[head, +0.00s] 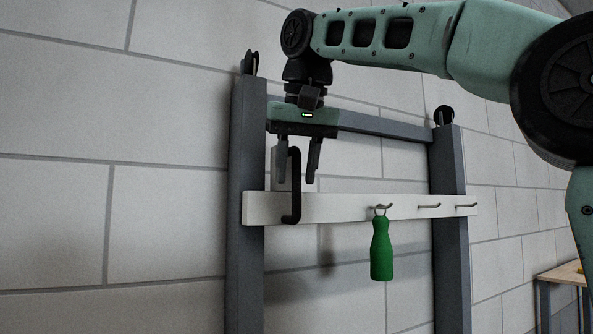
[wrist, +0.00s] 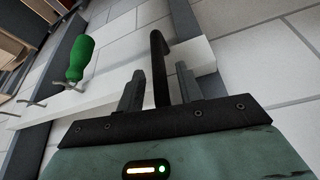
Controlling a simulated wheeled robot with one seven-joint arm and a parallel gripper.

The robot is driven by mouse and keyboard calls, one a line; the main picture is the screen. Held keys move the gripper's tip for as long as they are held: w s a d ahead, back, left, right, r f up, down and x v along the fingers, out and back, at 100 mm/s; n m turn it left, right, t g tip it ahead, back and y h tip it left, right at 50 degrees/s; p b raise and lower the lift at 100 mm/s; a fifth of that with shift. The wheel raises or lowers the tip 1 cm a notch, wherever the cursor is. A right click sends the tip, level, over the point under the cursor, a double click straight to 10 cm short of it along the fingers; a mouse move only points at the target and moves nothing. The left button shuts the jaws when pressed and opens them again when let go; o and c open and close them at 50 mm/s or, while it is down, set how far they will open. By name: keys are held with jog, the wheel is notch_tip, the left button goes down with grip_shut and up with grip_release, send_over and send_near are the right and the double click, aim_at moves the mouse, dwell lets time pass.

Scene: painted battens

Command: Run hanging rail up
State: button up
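The hanging rail (head: 340,208) is a white batten lying across two grey uprights, with several metal hooks. A black bar handle (head: 297,190) stands upright at its left end; it also shows in the wrist view (wrist: 157,60). My gripper (head: 296,178) points down at the handle from above. In the wrist view my gripper (wrist: 159,80) is open, with one finger on each side of the handle and gaps visible. A green bottle-shaped item (head: 381,250) hangs from one hook; it also shows in the wrist view (wrist: 79,58).
The left upright (head: 247,150) and right upright (head: 449,175) stand against a pale block wall (head: 110,100), with a dark pulley-like part at each top. A grey crossbar (head: 385,128) joins them above the rail. A table (head: 562,274) stands at the lower right.

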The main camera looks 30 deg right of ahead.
jog(key=shift+w+f, duration=0.1)
jog(key=shift+f, duration=0.05)
jog(key=shift+v, duration=3.8)
jog(key=s, duration=1.5)
jog(key=shift+w, duration=0.1)
